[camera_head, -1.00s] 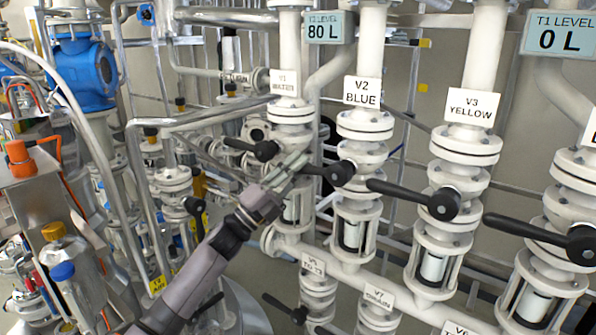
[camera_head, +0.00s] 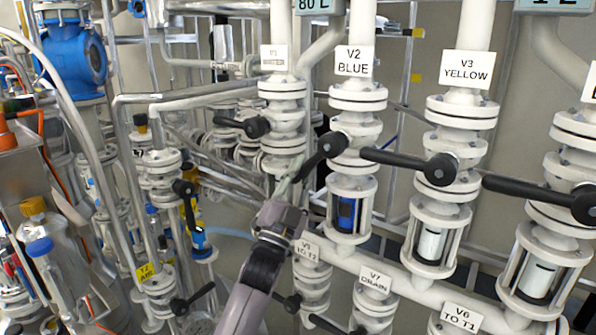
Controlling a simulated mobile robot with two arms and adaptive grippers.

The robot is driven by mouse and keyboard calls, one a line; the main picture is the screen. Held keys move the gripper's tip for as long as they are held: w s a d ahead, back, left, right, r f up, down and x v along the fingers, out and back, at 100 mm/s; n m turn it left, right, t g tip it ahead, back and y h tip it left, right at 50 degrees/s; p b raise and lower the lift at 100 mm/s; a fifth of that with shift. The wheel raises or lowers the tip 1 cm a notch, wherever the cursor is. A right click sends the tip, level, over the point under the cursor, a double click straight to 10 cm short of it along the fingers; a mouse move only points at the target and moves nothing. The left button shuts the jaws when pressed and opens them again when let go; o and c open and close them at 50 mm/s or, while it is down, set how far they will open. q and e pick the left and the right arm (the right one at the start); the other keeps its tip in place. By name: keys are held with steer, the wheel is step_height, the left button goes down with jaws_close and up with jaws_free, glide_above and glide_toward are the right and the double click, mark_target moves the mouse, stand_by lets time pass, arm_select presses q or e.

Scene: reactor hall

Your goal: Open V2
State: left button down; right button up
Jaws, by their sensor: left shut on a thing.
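The V2 label (camera_head: 353,61) reads "BLUE" and hangs on a white vertical pipe in the head view. Below it, the black V2 lever (camera_head: 322,154) slants down to the left from its hub. The sight glass (camera_head: 346,212) under this valve shows blue. My left gripper (camera_head: 290,187) comes up from below and is shut on the lever's lower left end. The gripper's fingers partly hide that end. My right gripper is not in view.
The V3 lever (camera_head: 408,163) points left and nearly level, close to the right of V2. The V1 lever (camera_head: 243,126) is just left of V2. Below are the V7 label (camera_head: 373,282) and lower valves. Pipes crowd the left side.

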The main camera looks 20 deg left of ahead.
arm_select(q)
steer(key=shift+d+f+n+y, duration=0.2)
steer(key=shift+f+n+y, duration=0.1)
steer(key=shift+f, duration=0.1)
steer(key=c, duration=1.9)
jaws_free()
steer(key=o, duration=0.4)
steer(key=shift+r, duration=0.2)
steer(key=shift+o, duration=0.2)
steer(key=shift+s, duration=0.1)
steer(key=v, duration=1.2)
